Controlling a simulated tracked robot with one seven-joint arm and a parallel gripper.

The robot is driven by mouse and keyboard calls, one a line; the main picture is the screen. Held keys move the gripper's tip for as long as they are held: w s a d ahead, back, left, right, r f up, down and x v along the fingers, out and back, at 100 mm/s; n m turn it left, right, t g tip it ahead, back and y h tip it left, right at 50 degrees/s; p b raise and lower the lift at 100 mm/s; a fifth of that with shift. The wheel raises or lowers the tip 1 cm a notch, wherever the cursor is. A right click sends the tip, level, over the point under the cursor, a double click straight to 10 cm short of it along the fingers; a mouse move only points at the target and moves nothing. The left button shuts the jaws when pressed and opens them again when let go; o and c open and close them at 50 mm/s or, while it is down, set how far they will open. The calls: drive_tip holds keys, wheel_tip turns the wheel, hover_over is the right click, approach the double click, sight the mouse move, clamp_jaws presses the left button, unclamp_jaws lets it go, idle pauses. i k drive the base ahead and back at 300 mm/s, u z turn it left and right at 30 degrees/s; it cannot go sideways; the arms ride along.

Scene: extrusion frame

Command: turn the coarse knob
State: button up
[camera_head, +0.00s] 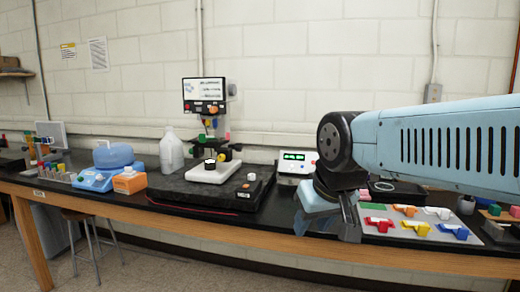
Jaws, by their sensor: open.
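A device with a screen (205,90) on top stands at the back of the bench, with a white base plate (208,172) below it. Small green, yellow, red and black knob-like parts (222,152) show on its column. They are too small to tell which is the coarse knob. My gripper (335,230) hangs low over the bench to the right of the device, well apart from it. It points down and is open, with nothing seen between its fingers. My arm comes in from the right and hides part of the bench behind it.
The device stands on a black slab (190,192). A white jug (171,152) and a blue machine (95,179) are to its left. A box with a green display (295,163) is behind my gripper. A tray of coloured parts (418,229) lies at right. Bare bench shows in front of the display box.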

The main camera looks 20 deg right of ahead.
sight(238, 146)
drive_tip(key=z, duration=0.1)
drive_tip(key=i, duration=1)
drive_tip(key=u, duration=0.2)
drive_tip(key=k, duration=0.45)
drive_tip(key=z, duration=0.4)
drive_tip(key=i, duration=1.15)
drive_tip(key=u, duration=0.4)
